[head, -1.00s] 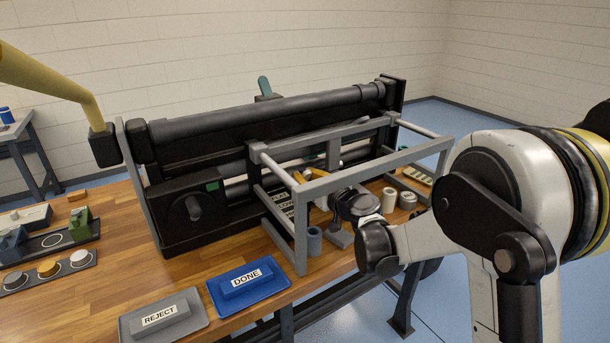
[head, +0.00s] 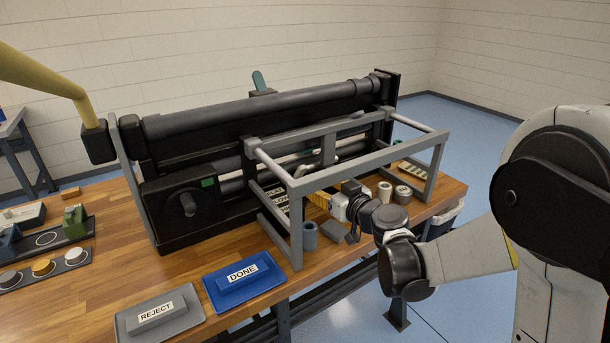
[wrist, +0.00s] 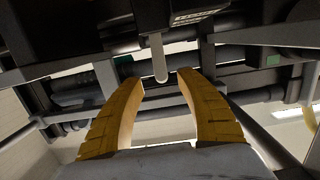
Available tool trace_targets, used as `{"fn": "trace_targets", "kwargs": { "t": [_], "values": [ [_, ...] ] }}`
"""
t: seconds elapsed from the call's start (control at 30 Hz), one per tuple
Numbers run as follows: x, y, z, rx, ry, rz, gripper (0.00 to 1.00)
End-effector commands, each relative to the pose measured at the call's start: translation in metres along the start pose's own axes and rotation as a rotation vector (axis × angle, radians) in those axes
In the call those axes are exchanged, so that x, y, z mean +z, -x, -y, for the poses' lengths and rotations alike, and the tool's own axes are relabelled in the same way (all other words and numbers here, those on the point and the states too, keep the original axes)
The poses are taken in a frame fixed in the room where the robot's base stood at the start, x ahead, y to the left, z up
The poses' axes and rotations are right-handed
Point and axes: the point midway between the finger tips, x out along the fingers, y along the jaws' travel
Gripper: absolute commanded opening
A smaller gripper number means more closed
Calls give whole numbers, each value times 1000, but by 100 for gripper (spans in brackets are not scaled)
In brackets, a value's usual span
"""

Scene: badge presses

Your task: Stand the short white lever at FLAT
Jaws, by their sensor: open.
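The short white lever (wrist: 157,58) shows in the wrist view as a pale rod with a rounded tip, hanging from a dark block at the top of the picture. My gripper (wrist: 162,82) is open, its two yellow fingers reaching up on either side of the lever's tip, with gaps visible beside it. In the head view my gripper (head: 322,200) is inside the grey frame of the press, low at its front. White label plates (head: 275,191) stand just left of it, only partly readable. I cannot make out the lever for sure in the head view.
The grey tube frame (head: 297,225) surrounds my gripper closely. A small blue-grey cylinder (head: 310,236) and pale rolls (head: 385,191) stand on the bench nearby. The blue DONE tray (head: 243,283) and grey REJECT tray (head: 160,318) lie at the front left.

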Motion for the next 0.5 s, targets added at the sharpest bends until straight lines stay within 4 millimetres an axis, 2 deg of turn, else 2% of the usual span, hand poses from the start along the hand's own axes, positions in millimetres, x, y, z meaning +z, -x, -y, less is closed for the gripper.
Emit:
{"fn": "trace_targets", "kwargs": {
  "t": [0.1,0.2,0.5],
  "values": [
    [0,21,0,1,-1,0,43],
    [0,31,0,0,0,0,43],
    [0,37,0,-1,0,0,43]
  ]
}}
